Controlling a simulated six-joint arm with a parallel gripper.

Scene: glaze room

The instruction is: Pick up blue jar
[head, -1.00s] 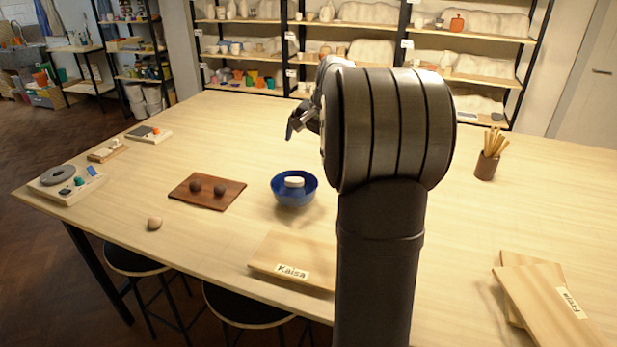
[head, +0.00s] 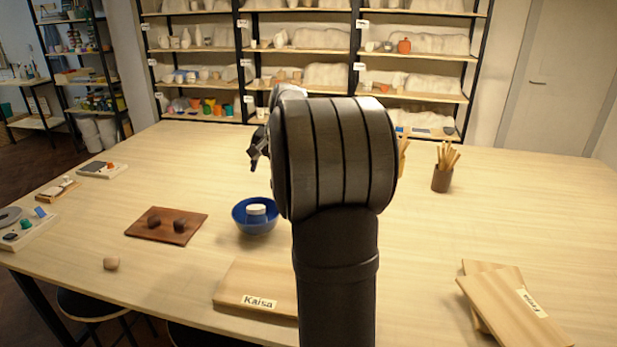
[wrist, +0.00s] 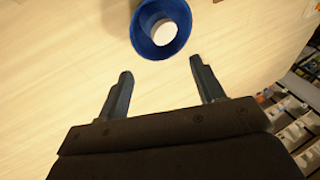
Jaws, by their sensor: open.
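A blue bowl (head: 240,222) stands on the table left of my arm in the head view. A small round thing with a white top (head: 256,209) and a bluish-grey side sits inside it; I cannot tell for sure that this is the blue jar. In the wrist view the bowl (wrist: 143,42) and the white top (wrist: 164,32) lie beyond my fingertips, near the top edge. My gripper (wrist: 160,68) is open, with bare table showing between its fingers. In the head view it (head: 256,150) is partly hidden by my wrist and appears above the bowl.
A dark board (head: 150,235) with two brown lumps lies left of the bowl. A pale board marked Kaisa (head: 235,285) lies in front. A stick holder (head: 441,181) and stacked boards (head: 510,305) are at the right. Table between them is clear.

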